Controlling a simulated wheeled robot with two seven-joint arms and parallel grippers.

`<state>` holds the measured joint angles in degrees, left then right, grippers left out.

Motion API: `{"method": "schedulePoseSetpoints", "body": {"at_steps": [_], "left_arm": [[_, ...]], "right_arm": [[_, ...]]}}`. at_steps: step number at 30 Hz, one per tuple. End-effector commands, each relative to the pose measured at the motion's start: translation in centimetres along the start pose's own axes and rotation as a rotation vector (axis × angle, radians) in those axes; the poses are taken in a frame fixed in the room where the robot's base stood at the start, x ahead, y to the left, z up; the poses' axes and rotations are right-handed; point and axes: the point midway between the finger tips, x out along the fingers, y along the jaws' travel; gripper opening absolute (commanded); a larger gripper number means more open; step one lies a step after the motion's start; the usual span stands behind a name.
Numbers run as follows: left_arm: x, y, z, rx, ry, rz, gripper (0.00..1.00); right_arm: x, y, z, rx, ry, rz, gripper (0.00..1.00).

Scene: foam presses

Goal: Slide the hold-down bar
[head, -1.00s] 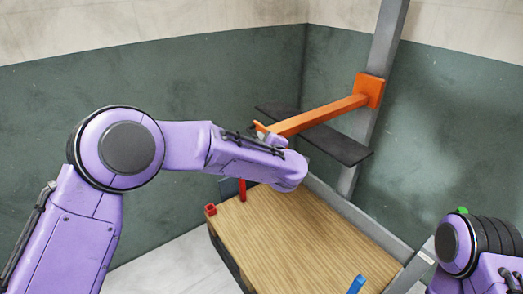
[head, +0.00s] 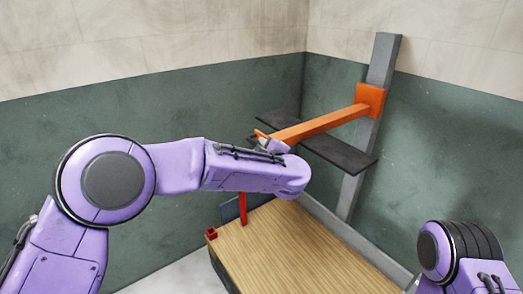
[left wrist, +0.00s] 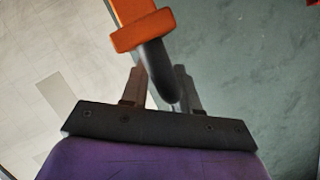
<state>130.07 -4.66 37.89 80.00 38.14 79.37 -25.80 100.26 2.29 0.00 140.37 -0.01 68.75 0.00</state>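The orange hold-down bar (head: 320,125) runs from a square orange collar (head: 370,99) on a tilted-looking grey post (head: 382,65) toward my left arm. In the left wrist view, the bar's orange end (left wrist: 140,35) carries a dark rounded handle (left wrist: 155,58). The handle lies between the two fingers of my left gripper (left wrist: 160,78). A strip of floor shows between the left finger and the handle, so the fingers look open around it; contact on the right side is unclear. My right gripper is out of view.
A black flat plate (head: 340,153) sits below the bar. Beneath is a wooden table (head: 300,250) with a grey rail (head: 355,240) on its right. A red post (head: 243,208), a small red block (head: 211,234) and a dark blue panel (head: 230,211) stand at its left corner. The tabletop looks clear.

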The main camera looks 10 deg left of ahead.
Motion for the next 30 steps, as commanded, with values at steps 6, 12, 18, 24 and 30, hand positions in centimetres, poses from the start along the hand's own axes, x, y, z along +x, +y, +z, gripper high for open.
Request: {"method": "schedulePoseSetpoints", "body": {"at_steps": [6,12,18,24,30], "left_arm": [[0.0,-0.2,0.0,0.001,0.0,-0.004,0.4],[-1.0,-0.4,0.1,0.001,-0.001,-0.004,0.4],[-5.6,-0.5,0.2,0.002,-0.002,0.0,0.4],[-9.5,-0.3,0.2,0.001,-0.002,-0.001,0.4],[-10.6,-0.2,0.1,0.003,-0.001,-0.003,0.4]], "right_arm": [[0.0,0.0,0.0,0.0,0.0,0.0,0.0],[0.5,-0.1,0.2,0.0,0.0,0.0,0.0],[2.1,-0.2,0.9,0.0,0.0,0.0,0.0],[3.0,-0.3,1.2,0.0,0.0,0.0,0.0],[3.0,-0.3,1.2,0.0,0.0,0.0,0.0]]}}
